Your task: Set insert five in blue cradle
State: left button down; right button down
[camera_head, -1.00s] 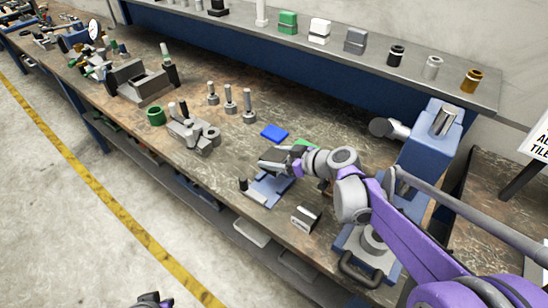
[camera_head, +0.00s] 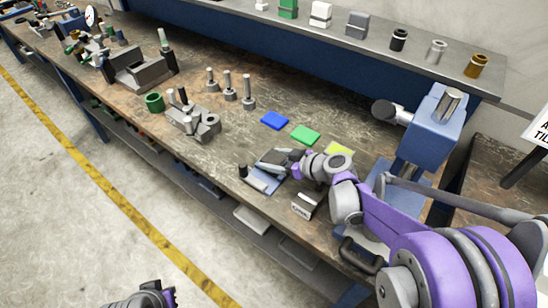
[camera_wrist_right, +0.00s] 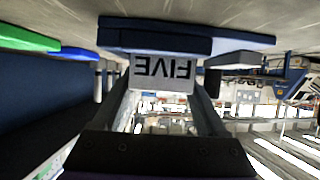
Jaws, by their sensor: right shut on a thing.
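My right gripper (camera_head: 274,161) is low over the blue cradle (camera_head: 262,184) near the bench's front edge, and its jaws are shut on insert five. In the right wrist view, the white label of insert five (camera_wrist_right: 162,73) reads FIVE upside down between the two fingers. The blue cradle (camera_wrist_right: 155,35) is right beside the label there; I cannot tell whether the insert is fully seated. In the head view the insert is hidden by the gripper. My left gripper (camera_head: 150,296) is at the bottom edge, away from the bench, and its jaws are unclear.
Blue (camera_head: 275,120), green (camera_head: 305,134) and yellow (camera_head: 339,150) pads lie behind the gripper. A small labelled block (camera_head: 306,204) stands to its right. A grey fixture (camera_head: 192,122) is to the left, and a blue machine (camera_head: 433,125) to the right.

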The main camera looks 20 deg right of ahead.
grip_release()
jog(key=shift+s+d+r, duration=0.1)
jog(key=shift+s+r, duration=0.05)
jog(key=shift+r, duration=0.05)
jog(key=p+v, duration=0.1)
jog(key=v, duration=1)
jog(key=shift+s+d, duration=0.2)
jog(key=shift+s, duration=0.05)
